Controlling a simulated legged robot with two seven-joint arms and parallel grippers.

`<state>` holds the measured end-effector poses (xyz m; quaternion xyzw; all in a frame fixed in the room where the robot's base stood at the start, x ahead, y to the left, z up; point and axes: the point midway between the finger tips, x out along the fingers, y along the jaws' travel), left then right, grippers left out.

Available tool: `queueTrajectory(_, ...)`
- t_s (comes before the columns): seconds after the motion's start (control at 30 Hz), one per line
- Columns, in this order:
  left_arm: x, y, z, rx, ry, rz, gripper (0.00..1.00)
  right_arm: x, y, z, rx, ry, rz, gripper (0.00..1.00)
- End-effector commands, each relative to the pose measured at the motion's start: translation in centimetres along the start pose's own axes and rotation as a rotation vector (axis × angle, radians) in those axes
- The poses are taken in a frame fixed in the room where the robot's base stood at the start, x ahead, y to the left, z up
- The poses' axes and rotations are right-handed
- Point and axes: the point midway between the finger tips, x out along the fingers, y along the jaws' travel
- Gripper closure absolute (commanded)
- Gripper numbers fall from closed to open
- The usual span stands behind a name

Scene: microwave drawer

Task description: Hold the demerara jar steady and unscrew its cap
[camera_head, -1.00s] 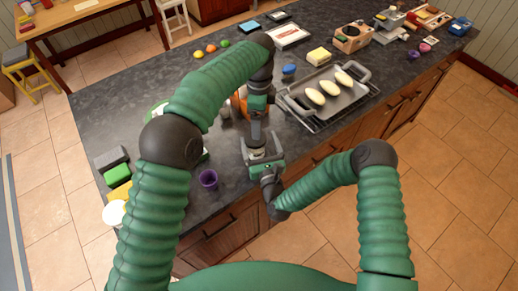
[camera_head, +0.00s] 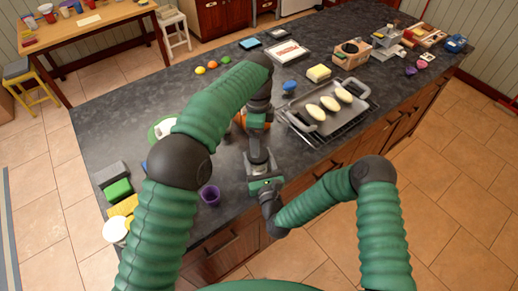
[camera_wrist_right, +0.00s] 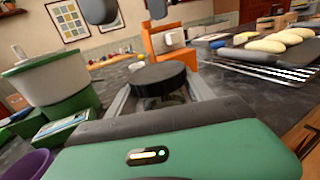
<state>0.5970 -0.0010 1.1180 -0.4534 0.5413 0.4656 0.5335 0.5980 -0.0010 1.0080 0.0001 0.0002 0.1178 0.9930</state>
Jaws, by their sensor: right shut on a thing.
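The jar's round black cap (camera_wrist_right: 158,78) shows in the right wrist view, with a little of the jar body below it. My right gripper (camera_wrist_right: 162,100) is shut on the jar, one grey finger on each side, below the cap. In the head view my right gripper (camera_head: 260,170) is at the counter's front edge, and the jar there is mostly hidden by the grippers. My left gripper (camera_head: 257,138) comes down from above over the jar. Its two dark fingertips (camera_wrist_right: 128,9) show apart at the top of the right wrist view, above the cap and not touching it.
A purple cup (camera_head: 210,195) stands left of the grippers. A tray (camera_head: 322,118) with pale oval items on a wire rack lies to the right. An orange object (camera_wrist_right: 168,42) stands behind the jar. A white-and-green container (camera_wrist_right: 55,80) is close on the left.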

Motion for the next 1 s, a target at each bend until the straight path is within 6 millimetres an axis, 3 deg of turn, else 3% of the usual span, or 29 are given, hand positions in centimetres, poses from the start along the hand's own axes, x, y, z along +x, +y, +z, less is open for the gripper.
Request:
queueTrajectory(0.33, -0.2, -0.4, -0.7, 0.003, 0.004, -0.021, 0.17, -0.1, -0.1, -0.1, 0.001, 0.001, 0.001, 1.0)
queueTrajectory(0.7, 6.0, -0.5, -0.6, 0.001, 0.004, -0.019, 0.17, 0.0, -0.1, -0.1, 0.001, 0.001, 0.001, 1.0)
queueTrajectory(1.0, 7.4, -0.6, -0.7, 0.002, 0.005, -0.022, 0.17, -0.1, -0.1, -0.1, 0.001, 0.001, 0.001, 1.0)
